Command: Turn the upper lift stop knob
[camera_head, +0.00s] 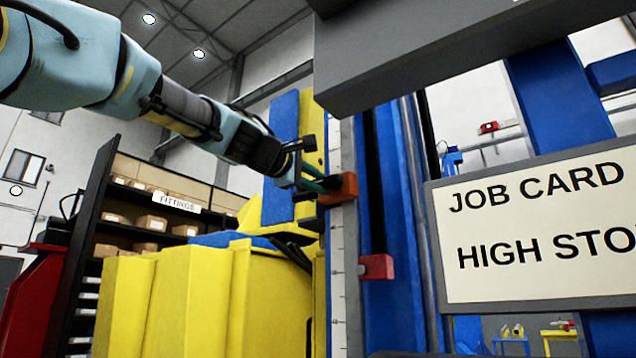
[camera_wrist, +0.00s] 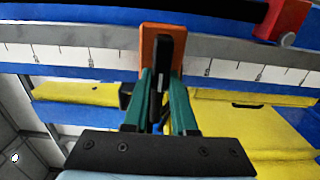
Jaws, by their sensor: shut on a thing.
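The orange stop block (camera_head: 345,188) sits on the scaled rail in the head view, above a red block, and is the upper of the two. In the wrist view the orange block (camera_wrist: 148,42) carries a black, bar-shaped knob (camera_wrist: 162,52) that points toward the camera. My gripper (camera_head: 322,184) reaches in from the left at the orange block. In the wrist view the green fingers of my gripper (camera_wrist: 162,88) stand either side of the knob, shut on it. The fingers hide part of the knob's sides.
The red lower stop (camera_head: 377,267) sits further down the rail (camera_head: 345,255). A job card sign (camera_head: 540,225), with the words "HIGH STO" visible and cut off, stands at right. A yellow machine body (camera_head: 200,300) fills the lower left. Shelves with boxes (camera_head: 150,222) stand behind.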

